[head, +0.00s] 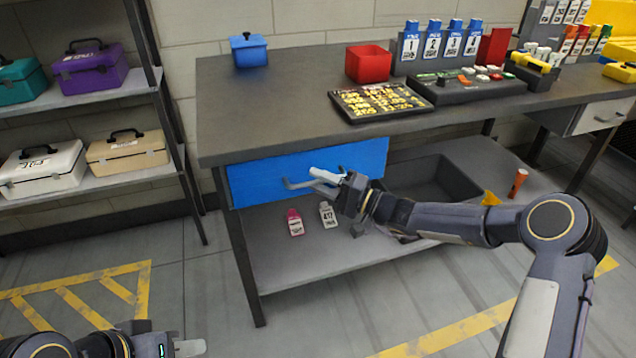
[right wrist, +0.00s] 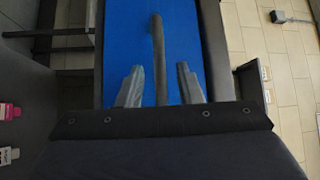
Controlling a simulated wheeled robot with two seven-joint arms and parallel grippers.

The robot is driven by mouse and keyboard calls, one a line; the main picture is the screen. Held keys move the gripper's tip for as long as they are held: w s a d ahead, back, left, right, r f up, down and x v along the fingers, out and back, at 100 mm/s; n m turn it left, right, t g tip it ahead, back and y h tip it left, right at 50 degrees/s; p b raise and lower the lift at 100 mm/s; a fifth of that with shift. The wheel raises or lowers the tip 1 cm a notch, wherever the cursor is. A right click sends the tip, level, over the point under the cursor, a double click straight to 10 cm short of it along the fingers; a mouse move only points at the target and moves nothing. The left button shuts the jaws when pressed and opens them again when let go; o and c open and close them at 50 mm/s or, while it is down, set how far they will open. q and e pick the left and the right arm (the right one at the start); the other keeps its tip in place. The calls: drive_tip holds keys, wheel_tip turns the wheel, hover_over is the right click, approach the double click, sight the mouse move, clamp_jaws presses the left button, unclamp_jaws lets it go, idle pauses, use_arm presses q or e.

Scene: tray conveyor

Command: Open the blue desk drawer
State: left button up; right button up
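The blue drawer (head: 255,176) sits under the left part of the grey desk (head: 270,100) and looks closed, its front about flush with the desk. Its grey bar handle (head: 293,184) is partly hidden by my right gripper (head: 320,178), which is at the drawer front. In the right wrist view the blue drawer front (right wrist: 185,30) fills the middle. The handle (right wrist: 157,45) runs between the two spread fingers of my right gripper (right wrist: 160,78), with gaps on both sides. My left gripper (head: 188,346) is low at the bottom left, far from the drawer; its fingers are unclear.
A lower shelf (head: 300,265) under the drawer holds a pink bottle (head: 295,223), a white bottle (head: 328,215) and a dark bin (head: 440,175). A toolbox rack (head: 95,100) stands left. The floor in front is free.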

drive_tip(key=shift+w+a, duration=0.15)
drive_tip(key=shift+a, duration=0.1)
clamp_jaws()
